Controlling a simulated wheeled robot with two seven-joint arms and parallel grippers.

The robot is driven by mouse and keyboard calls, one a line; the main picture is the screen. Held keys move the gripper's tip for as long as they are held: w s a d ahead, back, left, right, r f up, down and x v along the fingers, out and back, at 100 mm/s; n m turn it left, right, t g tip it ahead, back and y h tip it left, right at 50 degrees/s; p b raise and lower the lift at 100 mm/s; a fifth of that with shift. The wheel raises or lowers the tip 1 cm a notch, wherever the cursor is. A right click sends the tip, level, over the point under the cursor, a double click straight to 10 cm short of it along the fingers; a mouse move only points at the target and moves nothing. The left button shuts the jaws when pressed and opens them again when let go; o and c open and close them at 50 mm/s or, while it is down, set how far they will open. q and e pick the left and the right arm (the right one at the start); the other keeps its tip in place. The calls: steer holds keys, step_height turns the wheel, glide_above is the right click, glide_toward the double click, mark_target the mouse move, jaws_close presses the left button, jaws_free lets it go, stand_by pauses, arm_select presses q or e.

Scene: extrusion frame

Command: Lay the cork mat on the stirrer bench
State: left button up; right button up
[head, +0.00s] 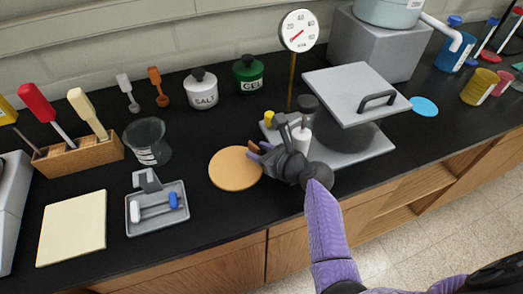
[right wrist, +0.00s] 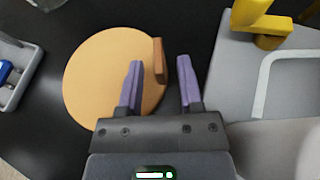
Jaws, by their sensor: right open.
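The cork mat (head: 235,168) is a round tan disc lying flat on the black bench top, left of my right gripper. A brown upright tab (right wrist: 159,62) stands at its edge. My right gripper (head: 261,151) is open at the mat's right edge. In the right wrist view, the tab shows between its two purple fingertips, nearer the left one, with a gap to the right finger. The mat (right wrist: 105,75) is partly covered by the left finger there. I cannot tell which part is the stirrer bench. My left gripper is not in view.
A grey press with a raised lid (head: 355,93) stands right of my gripper, with a dial gauge (head: 299,31) behind. A grey tray (head: 157,212) and a cream pad (head: 72,228) lie to the left. Salt (head: 202,90) and gel (head: 248,74) jars stand behind the mat.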

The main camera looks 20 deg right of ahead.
steer(key=shift+r, duration=0.3)
steer(key=p+v, duration=0.3)
steer(key=v, duration=0.8)
steer(key=shift+p, duration=0.4)
steer(key=shift+s+d+r, duration=0.2)
steer(key=shift+s, duration=0.2)
